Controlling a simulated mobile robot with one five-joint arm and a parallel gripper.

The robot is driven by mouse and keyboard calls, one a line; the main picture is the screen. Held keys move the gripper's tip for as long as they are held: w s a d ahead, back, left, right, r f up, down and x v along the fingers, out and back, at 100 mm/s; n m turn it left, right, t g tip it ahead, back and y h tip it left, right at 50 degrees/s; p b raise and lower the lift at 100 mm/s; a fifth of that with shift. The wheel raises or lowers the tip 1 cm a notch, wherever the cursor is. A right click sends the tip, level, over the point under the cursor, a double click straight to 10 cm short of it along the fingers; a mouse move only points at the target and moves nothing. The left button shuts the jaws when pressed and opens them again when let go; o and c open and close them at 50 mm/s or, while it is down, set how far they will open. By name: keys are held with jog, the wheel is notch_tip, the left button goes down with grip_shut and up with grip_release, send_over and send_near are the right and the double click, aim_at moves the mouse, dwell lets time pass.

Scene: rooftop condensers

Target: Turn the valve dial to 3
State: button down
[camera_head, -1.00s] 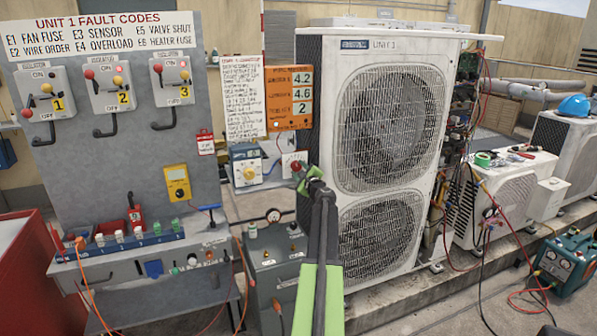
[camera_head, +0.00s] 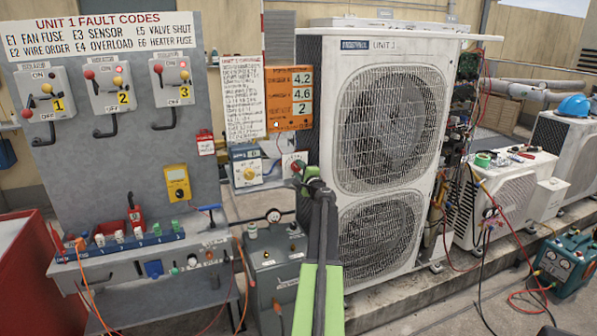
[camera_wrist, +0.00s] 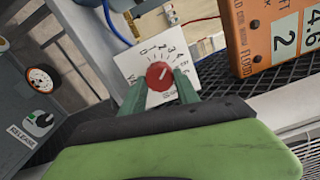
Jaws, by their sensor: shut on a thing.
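The valve dial is a red round knob (camera_wrist: 160,75) on a white plate (camera_wrist: 139,62) with printed numbers and tick marks. In the wrist view the green fingers of my gripper (camera_wrist: 161,84) are shut on the knob, one on each side. A pale pointer line shows on the knob, tilted up and to the right towards the upper numbers; which number it meets is too small to tell. In the head view the knob (camera_head: 296,167) and plate (camera_head: 289,158) are partly covered by my gripper (camera_head: 303,172), left of the large condenser.
An orange gauge display (camera_head: 289,97) hangs just above the dial, close to my gripper in the wrist view (camera_wrist: 268,38). The condenser (camera_head: 388,150) stands immediately right. A grey box with a gauge (camera_head: 275,262) stands below. A blue-faced box (camera_head: 246,166) is left.

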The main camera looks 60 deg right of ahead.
jog(key=shift+w, duration=0.1)
jog(key=c, duration=0.9)
grip_release()
jog(key=v, duration=1.7)
jog(key=shift+a, duration=0.2)
